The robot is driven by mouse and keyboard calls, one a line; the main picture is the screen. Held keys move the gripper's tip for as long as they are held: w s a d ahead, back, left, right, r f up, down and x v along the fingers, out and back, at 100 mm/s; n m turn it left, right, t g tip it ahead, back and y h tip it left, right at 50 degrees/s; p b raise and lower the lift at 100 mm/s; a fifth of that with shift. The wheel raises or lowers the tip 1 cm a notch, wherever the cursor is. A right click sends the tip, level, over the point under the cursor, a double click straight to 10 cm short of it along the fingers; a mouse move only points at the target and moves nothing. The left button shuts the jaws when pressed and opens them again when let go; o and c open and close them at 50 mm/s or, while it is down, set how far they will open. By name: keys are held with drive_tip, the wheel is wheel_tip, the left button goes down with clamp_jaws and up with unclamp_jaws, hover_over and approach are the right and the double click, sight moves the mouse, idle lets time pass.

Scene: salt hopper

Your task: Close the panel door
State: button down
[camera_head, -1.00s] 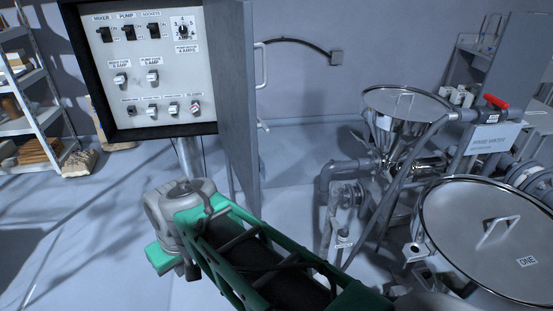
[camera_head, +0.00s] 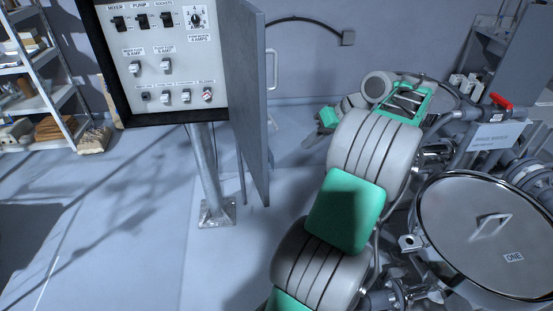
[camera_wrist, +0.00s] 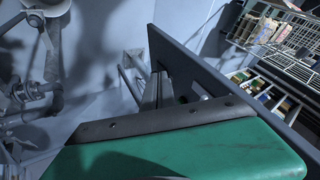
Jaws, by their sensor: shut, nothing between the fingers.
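The panel door (camera_head: 252,105) is a tall grey slab, hinged on the right side of the control box and standing open toward me. Its pale handle (camera_head: 271,68) is on its right-hand face. My gripper (camera_head: 313,139) is to the right of the door in the head view, its tip pointing left toward that face, with a gap between them in the picture.
The control box (camera_head: 165,55) shows switches and a dial, on a metal post (camera_head: 208,175). A lidded steel tank (camera_head: 490,235) and pipework crowd the right, close to my arm. Shelves (camera_head: 35,85) stand at the far left. Floor at lower left is clear.

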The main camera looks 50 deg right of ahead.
drive_tip(key=w+a+f+b, duration=0.3)
drive_tip(key=w+a+f, duration=0.3)
drive_tip(key=w+f, duration=0.1)
drive_tip(key=shift+f, duration=0.35)
drive_tip(key=shift+w+a, duration=0.1)
